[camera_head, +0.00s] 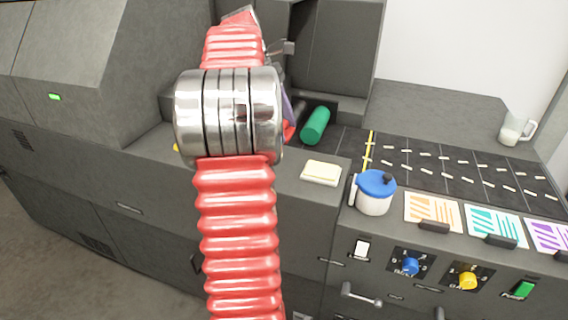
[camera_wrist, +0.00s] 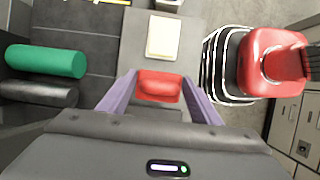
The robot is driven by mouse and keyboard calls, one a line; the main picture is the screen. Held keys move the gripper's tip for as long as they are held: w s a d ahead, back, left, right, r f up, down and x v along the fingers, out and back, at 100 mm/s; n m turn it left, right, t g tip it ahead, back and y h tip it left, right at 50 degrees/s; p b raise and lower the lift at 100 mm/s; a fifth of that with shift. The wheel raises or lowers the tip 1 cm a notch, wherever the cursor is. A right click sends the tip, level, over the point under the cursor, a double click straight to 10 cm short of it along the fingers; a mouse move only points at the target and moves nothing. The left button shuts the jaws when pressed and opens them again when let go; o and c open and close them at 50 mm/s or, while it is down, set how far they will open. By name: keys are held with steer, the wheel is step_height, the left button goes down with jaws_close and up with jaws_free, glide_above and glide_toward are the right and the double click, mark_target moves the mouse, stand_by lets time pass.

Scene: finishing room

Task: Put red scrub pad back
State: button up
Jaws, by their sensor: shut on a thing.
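In the wrist view, the red scrub pad (camera_wrist: 159,86) is held between the two purple fingers of my gripper (camera_wrist: 158,80). In the head view, my own arm hides most of the gripper. Only part of a purple finger and a small piece of the red pad (camera_head: 289,132) show there, to the right of the metal joint and left of the green roller. A cream block (camera_head: 321,172) lies on the grey ledge, and in the wrist view it is beyond the pad (camera_wrist: 163,38). I cannot tell which spot belongs to the red pad.
A green roller (camera_head: 315,126) lies beside a dark roller (camera_wrist: 38,92) left of my gripper in the wrist view. A blue-lidded pot (camera_head: 375,195) stands right of the cream block. A glass mug (camera_head: 512,132) stands at the far right, beyond the dark belt (camera_head: 430,172).

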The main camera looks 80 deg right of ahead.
steer(key=shift+f, duration=3.05)
steer(key=shift+f, duration=1.85)
steer(key=shift+f, duration=0.1)
steer(key=o, duration=1)
steer(key=shift+c, duration=0.2)
steer(key=v, duration=1.2)
